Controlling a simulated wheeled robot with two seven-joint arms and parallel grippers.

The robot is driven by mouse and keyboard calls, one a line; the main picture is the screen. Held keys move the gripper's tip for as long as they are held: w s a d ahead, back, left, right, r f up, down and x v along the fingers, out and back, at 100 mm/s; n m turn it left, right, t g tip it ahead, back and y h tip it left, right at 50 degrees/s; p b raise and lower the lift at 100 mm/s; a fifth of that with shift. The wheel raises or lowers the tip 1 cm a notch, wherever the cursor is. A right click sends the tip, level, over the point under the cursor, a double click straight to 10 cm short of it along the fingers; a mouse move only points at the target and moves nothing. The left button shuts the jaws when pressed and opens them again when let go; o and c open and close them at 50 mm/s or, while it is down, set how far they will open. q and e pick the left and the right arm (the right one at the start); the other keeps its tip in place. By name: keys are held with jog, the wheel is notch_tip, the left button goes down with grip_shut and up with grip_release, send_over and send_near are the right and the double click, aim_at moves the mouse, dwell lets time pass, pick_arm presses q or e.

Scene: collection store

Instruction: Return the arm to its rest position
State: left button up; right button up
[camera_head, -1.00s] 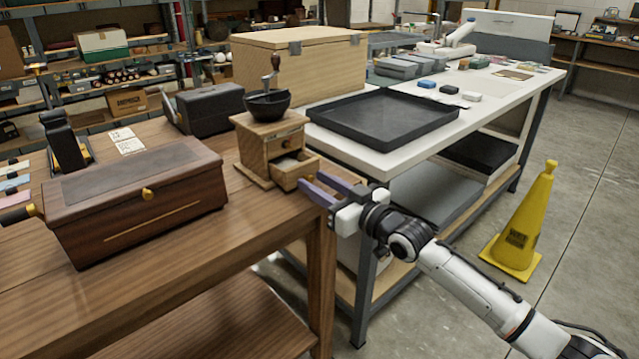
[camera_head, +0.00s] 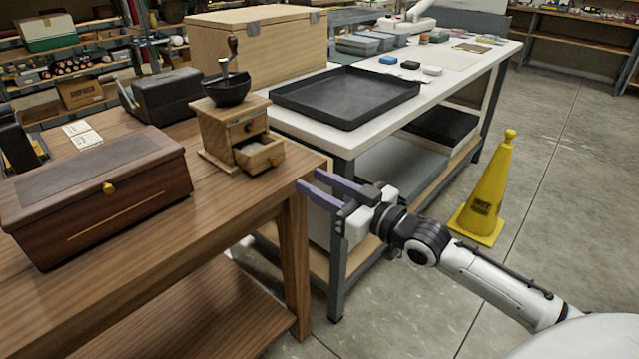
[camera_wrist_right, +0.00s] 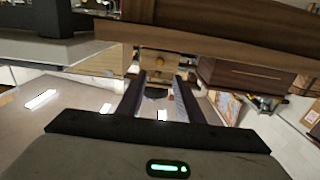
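My right arm comes in from the lower right in the head view. My right gripper (camera_head: 308,180) is open, with its two purple-grey fingers apart and nothing visible between them. It is in the air just off the right edge of the wooden table (camera_head: 225,200), to the right of the coffee grinder (camera_head: 225,137). The grinder's small drawer (camera_head: 262,160) is pulled out. The right wrist view also shows the open fingers (camera_wrist_right: 160,82), with the grinder drawer front (camera_wrist_right: 160,60) beyond them. My left gripper is not in view.
A brown wooden box (camera_head: 95,195) sits on the table. A white workbench (camera_head: 345,140) with a black tray (camera_head: 345,118) stands behind the gripper. A yellow floor cone (camera_head: 487,190) stands to the right. The concrete floor beyond it is clear.

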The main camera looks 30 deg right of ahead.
jog(key=shift+s, duration=0.2)
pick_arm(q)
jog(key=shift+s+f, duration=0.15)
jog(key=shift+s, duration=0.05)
